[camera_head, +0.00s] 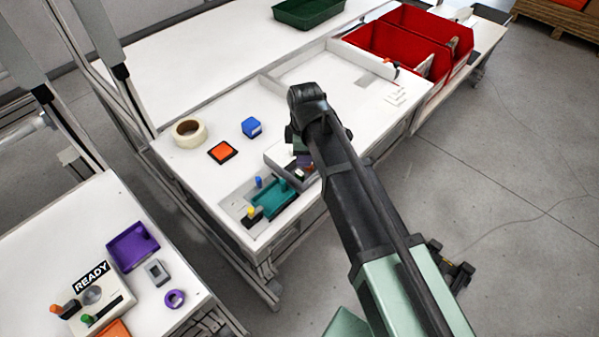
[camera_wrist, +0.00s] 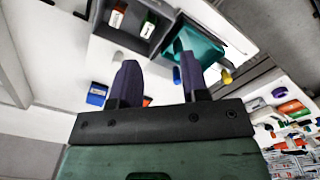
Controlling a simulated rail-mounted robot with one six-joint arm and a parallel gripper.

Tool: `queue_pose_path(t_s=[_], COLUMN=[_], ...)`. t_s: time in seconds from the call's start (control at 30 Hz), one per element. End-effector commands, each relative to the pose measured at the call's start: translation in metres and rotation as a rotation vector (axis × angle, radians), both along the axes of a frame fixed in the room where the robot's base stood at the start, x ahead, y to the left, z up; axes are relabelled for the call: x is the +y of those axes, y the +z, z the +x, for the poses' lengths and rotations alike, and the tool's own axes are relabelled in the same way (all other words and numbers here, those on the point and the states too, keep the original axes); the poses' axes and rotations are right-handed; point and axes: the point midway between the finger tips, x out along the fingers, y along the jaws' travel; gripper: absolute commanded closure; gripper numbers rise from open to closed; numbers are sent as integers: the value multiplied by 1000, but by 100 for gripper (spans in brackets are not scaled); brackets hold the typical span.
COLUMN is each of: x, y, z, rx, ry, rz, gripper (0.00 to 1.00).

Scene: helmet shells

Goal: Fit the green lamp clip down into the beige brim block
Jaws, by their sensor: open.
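My gripper (camera_wrist: 160,70) is open, with its two purple fingers apart and nothing visible between them. In the head view it is mostly hidden behind my arm, above the grey box (camera_head: 280,152) at the table's front. In the wrist view the grey box (camera_wrist: 132,48) has two compartments. One holds a small green-and-white piece (camera_wrist: 148,24), which may be the green lamp clip. The other holds an orange-and-white piece (camera_wrist: 117,18). I cannot make out the beige brim block for certain in either view.
A teal tray (camera_head: 272,200) with blue and yellow pegs lies beside the box. A blue block (camera_head: 251,127), an orange-and-black tile (camera_head: 222,152) and a tape roll (camera_head: 188,132) lie farther left. Red bins (camera_head: 398,42) stand at the back right. A READY panel (camera_head: 100,290) is on another table.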

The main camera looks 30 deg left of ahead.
Motion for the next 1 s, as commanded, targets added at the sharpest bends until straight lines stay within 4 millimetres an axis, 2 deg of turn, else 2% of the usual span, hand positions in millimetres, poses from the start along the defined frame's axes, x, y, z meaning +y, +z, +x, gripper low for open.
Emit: queue_pose_path(t_s=[0.03,0.13,0.2,0.3,0.47,0.73,0.93,1.0], x=[23,28,27,26,25,25,25,25], y=[1,0,0,0,-6,-58,-60,-70], z=[4,13,12,12,12,12,12,12], rx=[0,1,2,2,2,2,2,2], ry=[200,551,715,832,851,848,847,847], rz=[-1,-1,-1,-1,-1,-1,-1,-1], gripper=[58,58,58,58,58,58,58,58])
